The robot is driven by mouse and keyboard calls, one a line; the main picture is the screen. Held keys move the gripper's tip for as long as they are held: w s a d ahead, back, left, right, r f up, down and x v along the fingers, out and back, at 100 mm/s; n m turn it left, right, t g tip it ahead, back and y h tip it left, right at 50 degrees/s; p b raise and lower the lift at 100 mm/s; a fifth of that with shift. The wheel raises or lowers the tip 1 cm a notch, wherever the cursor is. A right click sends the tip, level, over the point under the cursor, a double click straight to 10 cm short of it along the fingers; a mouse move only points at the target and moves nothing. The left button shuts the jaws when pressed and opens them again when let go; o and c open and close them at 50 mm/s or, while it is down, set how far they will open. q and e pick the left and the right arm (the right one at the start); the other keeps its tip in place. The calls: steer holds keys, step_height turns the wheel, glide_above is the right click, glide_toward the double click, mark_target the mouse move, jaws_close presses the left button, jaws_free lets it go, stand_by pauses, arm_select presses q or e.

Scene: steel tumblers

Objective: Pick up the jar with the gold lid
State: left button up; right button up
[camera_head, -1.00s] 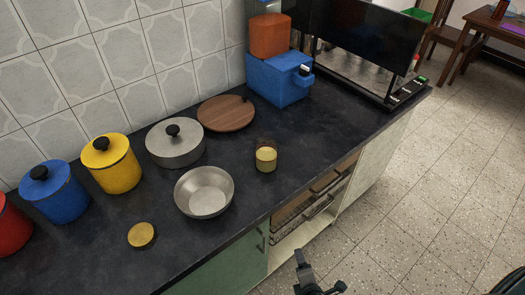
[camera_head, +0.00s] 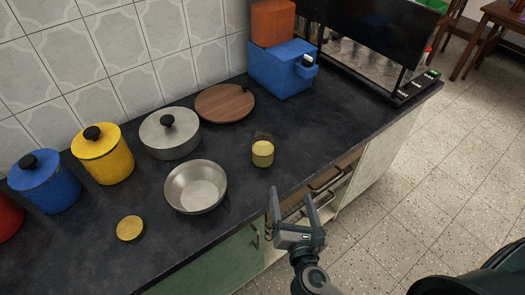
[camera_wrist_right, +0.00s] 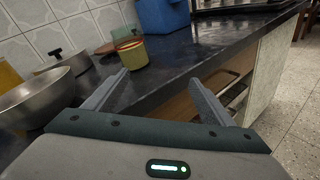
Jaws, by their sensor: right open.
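The small jar with the gold lid (camera_head: 263,153) stands upright on the dark counter, right of the steel bowl. My left gripper is not in view.
The steel bowl (camera_head: 196,187) and a flat gold disc (camera_head: 130,228) are left of the jar. A lidded grey pot (camera_head: 170,135), a round wooden board (camera_head: 224,103) and a blue box (camera_head: 282,68) stand behind. The counter right of the jar is clear.

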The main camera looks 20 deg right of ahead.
steer(key=a+n, duration=0.1)
steer(key=a+r+n+t+y, duration=0.1)
steer(key=n, duration=0.1)
steer(key=w+a+r+n+y, duration=0.1)
steer(key=n, duration=0.1)
steer(key=shift+a+r+t, duration=0.1)
steer(key=shift+a+t, duration=0.05)
steer(key=shift+t, duration=0.25)
steer(key=n+p, duration=0.1)
steer(key=p, duration=0.1)
glide_toward(266, 158)
steer(key=w, duration=0.3)
steer(key=shift+w+r, duration=0.1)
steer(key=shift+w, duration=0.3)
steer(key=w, duration=0.2)
steer(key=w+p, duration=0.1)
steer(key=w, duration=0.1)
steer(key=shift+d, duration=0.3)
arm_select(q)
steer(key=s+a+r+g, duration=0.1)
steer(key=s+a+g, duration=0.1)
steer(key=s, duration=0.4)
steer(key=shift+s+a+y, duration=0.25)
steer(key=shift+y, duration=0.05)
arm_select(e)
steer(key=shift+w, duration=0.5)
